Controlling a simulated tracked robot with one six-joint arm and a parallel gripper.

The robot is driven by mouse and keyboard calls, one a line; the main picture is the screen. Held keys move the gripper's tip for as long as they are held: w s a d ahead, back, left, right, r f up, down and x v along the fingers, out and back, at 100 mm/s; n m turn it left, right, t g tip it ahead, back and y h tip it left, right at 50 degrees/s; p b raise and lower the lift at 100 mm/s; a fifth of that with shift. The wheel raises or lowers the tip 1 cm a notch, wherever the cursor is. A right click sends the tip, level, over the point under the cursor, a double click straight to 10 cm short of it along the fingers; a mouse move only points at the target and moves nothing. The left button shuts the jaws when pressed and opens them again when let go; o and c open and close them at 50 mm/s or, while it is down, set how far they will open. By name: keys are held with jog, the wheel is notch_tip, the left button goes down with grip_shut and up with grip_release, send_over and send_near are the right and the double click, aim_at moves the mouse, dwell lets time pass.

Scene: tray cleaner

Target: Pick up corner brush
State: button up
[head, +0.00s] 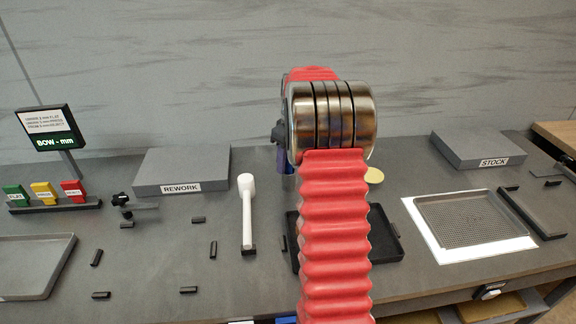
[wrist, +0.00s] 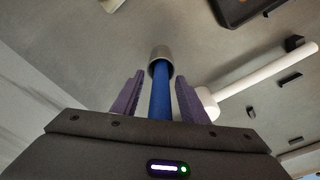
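A blue rod with a grey metal-looking collar at its far end shows in the wrist view (wrist: 160,95); it looks like the corner brush, but its bristles are not visible. It runs between the two purple fingers of my gripper (wrist: 158,98). A narrow gap shows on each side of the rod, so the fingers look open around it, apart from it. In the head view my arm hides most of the gripper; only a small blue part shows left of the metal joint.
A white long-handled tool (head: 247,210) lies left of my arm. A black tray (head: 385,240) is partly behind the arm. The REWORK block (head: 182,168) and STOCK block (head: 478,148) stand at the back. A mesh tray (head: 430,225) lies right, an empty tray (head: 35,285) left.

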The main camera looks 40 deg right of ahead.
dwell(0.5)
grip_shut()
